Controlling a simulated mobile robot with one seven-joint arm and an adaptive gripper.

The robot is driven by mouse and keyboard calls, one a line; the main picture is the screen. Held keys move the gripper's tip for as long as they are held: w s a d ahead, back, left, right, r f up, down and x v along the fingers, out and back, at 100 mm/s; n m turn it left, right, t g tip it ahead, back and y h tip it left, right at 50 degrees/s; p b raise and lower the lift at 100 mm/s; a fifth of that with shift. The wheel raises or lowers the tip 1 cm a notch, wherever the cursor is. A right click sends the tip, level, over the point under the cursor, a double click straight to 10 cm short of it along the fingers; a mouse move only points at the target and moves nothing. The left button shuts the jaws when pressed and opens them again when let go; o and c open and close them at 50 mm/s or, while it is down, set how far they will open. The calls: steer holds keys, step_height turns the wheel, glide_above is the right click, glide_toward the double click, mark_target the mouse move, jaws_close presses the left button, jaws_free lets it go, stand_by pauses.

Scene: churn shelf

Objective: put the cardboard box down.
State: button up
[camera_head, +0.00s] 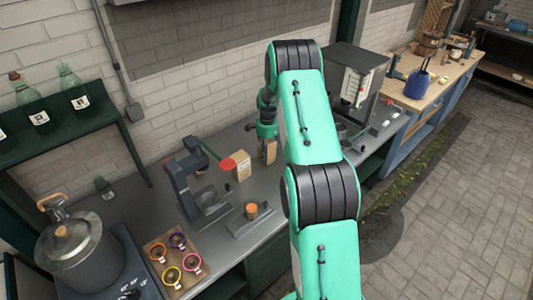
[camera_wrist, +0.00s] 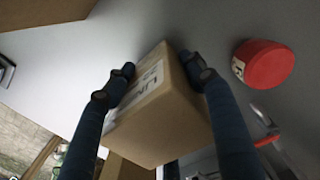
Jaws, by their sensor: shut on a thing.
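My gripper (camera_head: 267,133) is shut on a small brown cardboard box (camera_head: 268,151). In the wrist view the box (camera_wrist: 160,118) sits between the two dark fingers (camera_wrist: 158,72), with a white printed label on one side. The box is over or on the grey counter (camera_head: 215,222), close to the wall. I cannot tell whether its underside touches the counter. My arm hides part of the counter to the right of it.
Another brown box (camera_head: 240,165) and a red round-topped item (camera_head: 228,163) stand just left of the held box; the red item (camera_wrist: 264,64) also shows in the wrist view. A dark press-like device (camera_head: 192,180) stands further left. A grey machine (camera_head: 352,75) is at the right.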

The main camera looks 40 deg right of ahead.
steer(key=shift+f, duration=0.15)
steer(key=o, duration=1.3)
steer(key=shift+o, duration=0.2)
step_height(320, 180, up, 12)
steer(key=shift+d+r+p, duration=0.1)
steer(key=shift+p, duration=0.2)
